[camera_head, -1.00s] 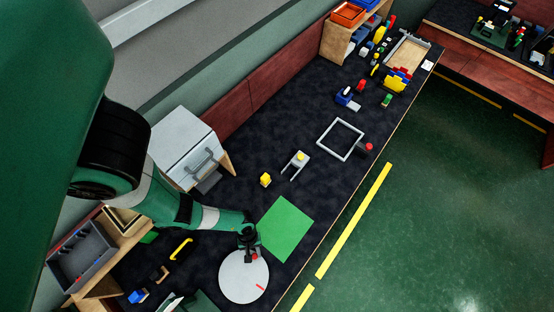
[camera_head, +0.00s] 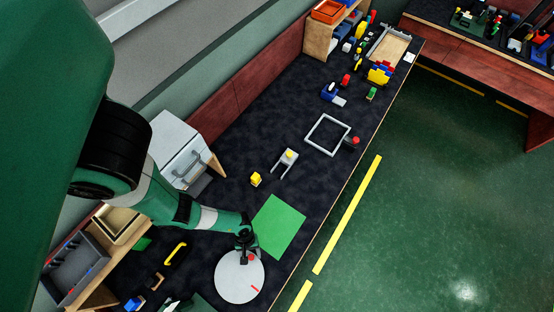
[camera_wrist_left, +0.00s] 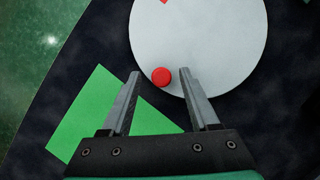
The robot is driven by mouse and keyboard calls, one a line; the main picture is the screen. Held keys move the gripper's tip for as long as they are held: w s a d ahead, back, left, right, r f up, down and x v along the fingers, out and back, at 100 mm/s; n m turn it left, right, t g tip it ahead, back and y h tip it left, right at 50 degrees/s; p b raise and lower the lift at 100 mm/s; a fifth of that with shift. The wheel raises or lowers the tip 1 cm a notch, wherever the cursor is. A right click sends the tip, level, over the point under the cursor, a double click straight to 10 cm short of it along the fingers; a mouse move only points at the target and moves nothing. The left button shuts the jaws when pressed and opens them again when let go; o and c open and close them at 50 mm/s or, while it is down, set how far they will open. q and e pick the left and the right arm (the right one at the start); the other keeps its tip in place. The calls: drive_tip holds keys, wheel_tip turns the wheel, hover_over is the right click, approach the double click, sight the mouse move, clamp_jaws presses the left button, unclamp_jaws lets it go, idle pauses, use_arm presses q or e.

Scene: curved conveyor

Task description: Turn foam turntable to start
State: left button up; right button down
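The turntable is a round light-grey disc (camera_head: 236,282) at the bottom of the head view; it fills the top of the left wrist view (camera_wrist_left: 205,40). A red round knob (camera_wrist_left: 161,75) sits near its rim and also shows in the head view (camera_head: 250,258). A red mark (camera_head: 254,289) lies on the disc's right part. My left gripper (camera_wrist_left: 160,72) is open, its fingertips on either side of the knob with a gap on both sides. In the head view my left gripper (camera_head: 244,250) is over the disc's upper edge. My right gripper is not in view.
A green mat (camera_head: 279,226) lies beside the disc. A yellow-handled piece (camera_head: 175,253) and small blocks lie to the left. A grey frame (camera_head: 327,134) and a grey forked piece (camera_head: 285,163) are farther up the dark table. A white drawer box (camera_head: 178,145) stands behind.

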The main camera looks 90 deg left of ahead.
use_arm(q)
drive_tip(key=p+v, duration=0.5)
drive_tip(key=v, duration=0.6)
drive_tip(key=shift+r+p, duration=0.35)
drive_tip(key=shift+a, duration=0.1)
